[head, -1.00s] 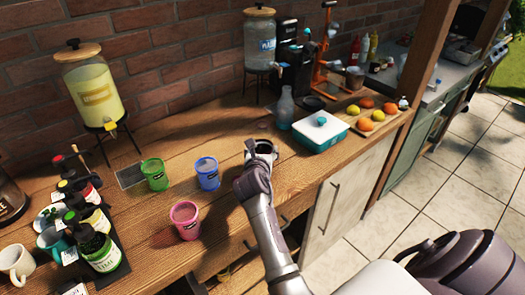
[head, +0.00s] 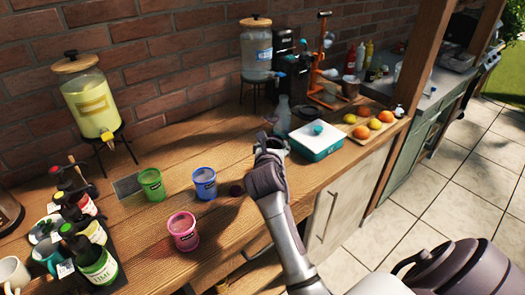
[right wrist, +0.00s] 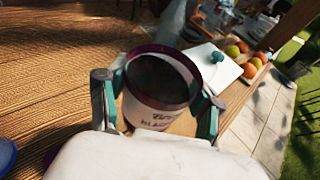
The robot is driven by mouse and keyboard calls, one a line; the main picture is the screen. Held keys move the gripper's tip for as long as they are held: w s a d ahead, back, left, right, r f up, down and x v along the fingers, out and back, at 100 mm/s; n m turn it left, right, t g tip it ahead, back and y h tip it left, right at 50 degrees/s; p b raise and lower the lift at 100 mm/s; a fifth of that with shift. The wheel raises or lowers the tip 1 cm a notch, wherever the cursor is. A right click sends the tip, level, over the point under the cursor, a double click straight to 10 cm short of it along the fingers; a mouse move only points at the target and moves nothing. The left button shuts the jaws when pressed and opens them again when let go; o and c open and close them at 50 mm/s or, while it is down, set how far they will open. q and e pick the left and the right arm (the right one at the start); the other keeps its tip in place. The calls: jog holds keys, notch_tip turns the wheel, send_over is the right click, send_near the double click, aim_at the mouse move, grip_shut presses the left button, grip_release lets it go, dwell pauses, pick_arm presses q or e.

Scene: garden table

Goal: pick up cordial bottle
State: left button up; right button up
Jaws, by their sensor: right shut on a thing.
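My right gripper (head: 271,146) reaches over the middle of the table and is shut. In the right wrist view its fingers (right wrist: 156,105) close on both sides of a white-labelled cup (right wrist: 155,112) with a dark purple rim and dark inside. "Black" is partly readable on its label. Several dark cordial bottles with labels stand at the left; the lime bottle (head: 98,264) is nearest, well away from the gripper. A clear bottle (head: 282,114) stands behind the gripper. My left gripper is not in view.
Green (head: 152,185), blue (head: 204,184) and pink (head: 183,231) cups stand left of my arm. A dark purple round patch (head: 236,190) is beside it. A white-lidded teal box (head: 316,139) and a fruit board (head: 361,131) lie right. Drink dispensers (head: 93,95) line the wall.

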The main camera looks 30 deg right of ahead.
jog(key=s+d+r, duration=0.5)
jog(key=s, duration=0.1)
jog(key=shift+s, duration=0.15)
dwell(0.4)
jog(key=shift+a, duration=0.1)
dwell(0.8)
